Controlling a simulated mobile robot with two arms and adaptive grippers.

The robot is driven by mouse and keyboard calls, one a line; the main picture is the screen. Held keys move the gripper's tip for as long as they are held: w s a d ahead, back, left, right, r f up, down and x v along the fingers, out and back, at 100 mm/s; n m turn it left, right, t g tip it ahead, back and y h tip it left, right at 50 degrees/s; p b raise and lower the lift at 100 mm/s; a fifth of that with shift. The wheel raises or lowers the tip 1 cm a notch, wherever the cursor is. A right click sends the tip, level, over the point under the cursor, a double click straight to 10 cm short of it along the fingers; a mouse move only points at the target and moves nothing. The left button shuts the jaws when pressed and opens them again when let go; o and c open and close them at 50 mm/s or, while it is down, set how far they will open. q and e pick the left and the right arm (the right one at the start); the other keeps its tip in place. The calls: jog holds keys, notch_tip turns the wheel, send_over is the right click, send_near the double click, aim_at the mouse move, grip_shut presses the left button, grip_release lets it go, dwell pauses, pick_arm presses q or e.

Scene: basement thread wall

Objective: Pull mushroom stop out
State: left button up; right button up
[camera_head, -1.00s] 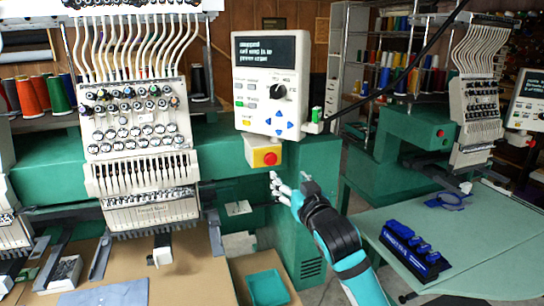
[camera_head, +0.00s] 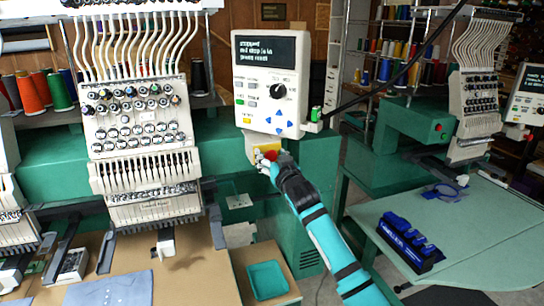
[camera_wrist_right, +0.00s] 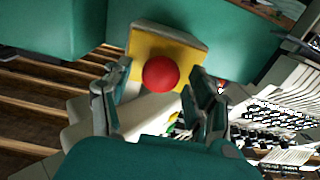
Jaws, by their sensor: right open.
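The mushroom stop is a red round button (camera_wrist_right: 160,73) on a yellow box (camera_wrist_right: 143,44). In the head view the yellow box (camera_head: 250,150) sits below the white control panel (camera_head: 270,80), and the red button (camera_head: 270,155) is partly covered by my gripper. My right gripper (camera_head: 268,163) is open at the button. In the right wrist view its two fingers (camera_wrist_right: 155,98) stand on either side below the button, with the button between and just beyond them. I cannot tell whether they touch it. The panel's screen shows white text beginning "stopped". My left gripper is not in view.
A green embroidery machine with a white needle head (camera_head: 140,140) stands left of the button. A teal tray (camera_head: 267,280) lies on the brown table below. A green table (camera_head: 480,230) with a blue tool holder (camera_head: 410,243) is at right. A black cable crosses beside the panel.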

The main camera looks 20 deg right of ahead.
jog(key=shift+c, duration=0.4)
grip_shut()
jog(key=shift+s+f, duration=0.15)
jog(key=shift+s, duration=0.3)
jog(key=shift+c, duration=1)
grip_release()
jog(key=shift+o, duration=1.4)
jog(key=shift+s, duration=0.2)
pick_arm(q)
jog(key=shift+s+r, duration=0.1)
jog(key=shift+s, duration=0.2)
